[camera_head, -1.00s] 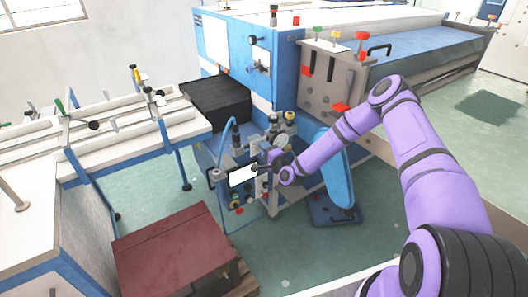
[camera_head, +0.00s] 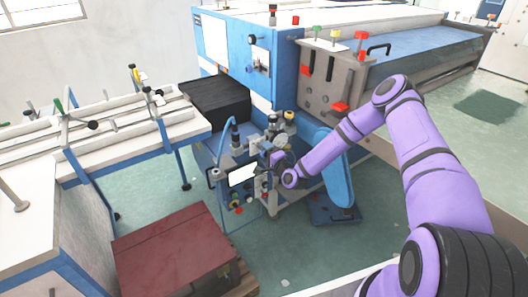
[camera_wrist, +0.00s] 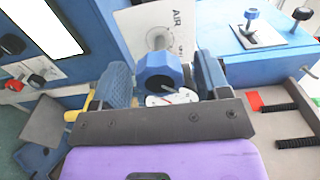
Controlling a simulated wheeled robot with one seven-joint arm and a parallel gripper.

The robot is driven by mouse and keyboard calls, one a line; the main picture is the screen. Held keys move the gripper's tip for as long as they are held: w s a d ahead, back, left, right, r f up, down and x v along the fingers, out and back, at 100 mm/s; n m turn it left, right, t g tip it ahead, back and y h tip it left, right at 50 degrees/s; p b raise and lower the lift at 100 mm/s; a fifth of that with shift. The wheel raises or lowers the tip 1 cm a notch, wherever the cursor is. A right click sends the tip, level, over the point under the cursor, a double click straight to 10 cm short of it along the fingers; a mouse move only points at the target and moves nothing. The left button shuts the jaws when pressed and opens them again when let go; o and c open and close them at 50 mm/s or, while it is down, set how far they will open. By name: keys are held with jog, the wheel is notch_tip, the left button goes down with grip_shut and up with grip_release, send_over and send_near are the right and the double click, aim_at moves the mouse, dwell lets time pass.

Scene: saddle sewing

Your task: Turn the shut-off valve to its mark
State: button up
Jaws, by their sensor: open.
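A blue faceted knob (camera_wrist: 160,76), which looks like the shut-off valve, sits on a stem in front of a white plate (camera_wrist: 132,24) lettered "AIR" in the wrist view. My gripper (camera_wrist: 164,66) is open, with one blue-padded finger on each side of the knob. A gap shows on both sides, so the pads look apart from it. A small white piece with red and dark marks (camera_wrist: 168,99) lies just below the knob, partly hidden by my gripper. In the head view my gripper (camera_head: 272,164) is at the machine's fittings, and I cannot make out the knob there.
The blue machine (camera_head: 222,42) stands behind the fittings, with a black ribbed block (camera_head: 217,97) at its side. A white-topped bench (camera_head: 100,135) is at left. Red and dark buttons (camera_wrist: 37,81) are at left in the wrist view.

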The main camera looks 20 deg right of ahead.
jog(key=v, duration=0.8)
jog(key=shift+s, duration=0.4)
jog(key=shift+d, duration=0.1)
